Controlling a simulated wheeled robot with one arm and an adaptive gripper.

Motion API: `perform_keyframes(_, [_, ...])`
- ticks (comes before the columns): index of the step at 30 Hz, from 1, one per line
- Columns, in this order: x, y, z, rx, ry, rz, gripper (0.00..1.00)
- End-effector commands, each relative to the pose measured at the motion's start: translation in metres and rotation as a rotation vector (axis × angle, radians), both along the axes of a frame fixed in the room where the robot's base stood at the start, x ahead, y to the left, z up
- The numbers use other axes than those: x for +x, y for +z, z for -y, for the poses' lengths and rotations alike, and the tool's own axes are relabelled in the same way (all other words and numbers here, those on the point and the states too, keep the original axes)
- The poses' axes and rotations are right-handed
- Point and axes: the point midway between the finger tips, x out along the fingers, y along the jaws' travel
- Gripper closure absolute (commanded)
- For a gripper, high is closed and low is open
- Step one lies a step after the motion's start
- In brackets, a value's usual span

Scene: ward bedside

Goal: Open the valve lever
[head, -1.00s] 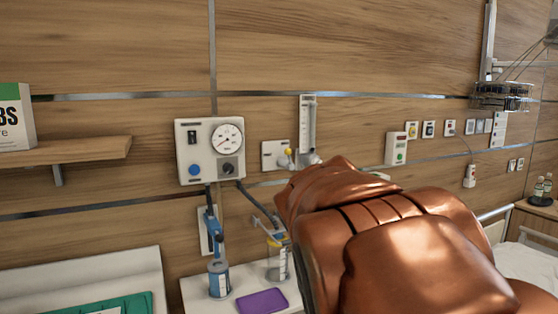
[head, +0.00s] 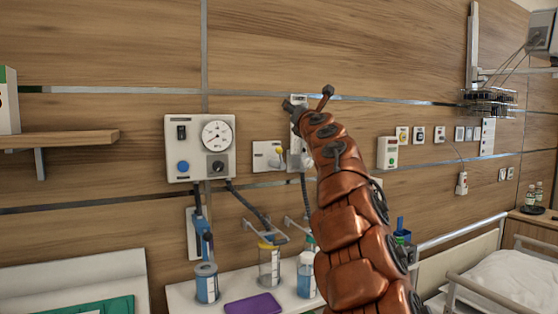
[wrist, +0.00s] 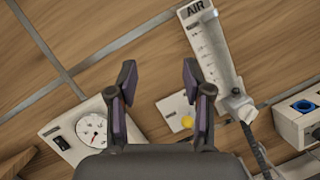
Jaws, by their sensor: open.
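The valve lever shows as a small yellow knob (head: 279,152) at the right side of a white wall plate (head: 264,160) in the head view. In the wrist view the yellow knob (wrist: 187,122) is partly covered by the right finger, with the white plate (wrist: 171,106) around it. The rest of the lever is too small to make out. My gripper (head: 309,97) is raised above and right of the plate in the head view. In the wrist view my gripper (wrist: 158,74) has its fingers spread with nothing between them. I see no contact with the lever.
An AIR flowmeter (wrist: 212,47) stands close to the right finger. A gauge box (head: 200,148) is left of the plate. Bottles, including a blue-labelled one (head: 206,284), and hoses are below. A bed (head: 500,279) is at right.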

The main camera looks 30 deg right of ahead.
Motion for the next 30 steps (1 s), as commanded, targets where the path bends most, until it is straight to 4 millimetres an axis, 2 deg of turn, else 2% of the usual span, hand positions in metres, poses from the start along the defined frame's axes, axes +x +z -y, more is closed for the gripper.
perform_keyframes(1, [0.007,-0.022,0.001,-0.079,0.023,-0.056,0.50])
perform_keyframes(6, [0.020,-0.079,-0.002,-0.303,0.096,-0.230,0.50])
perform_keyframes(9, [0.021,-0.105,0.000,-0.388,0.124,-0.303,0.50])
perform_keyframes(12, [0.020,-0.120,0.000,-0.445,0.141,-0.347,0.50])
perform_keyframes(15, [0.020,-0.128,0.001,-0.470,0.149,-0.371,0.50])
perform_keyframes(20, [0.027,-0.127,0.001,-0.475,0.154,-0.376,0.50])
perform_keyframes(30, [0.058,-0.125,0.000,-0.473,0.157,-0.374,0.50])
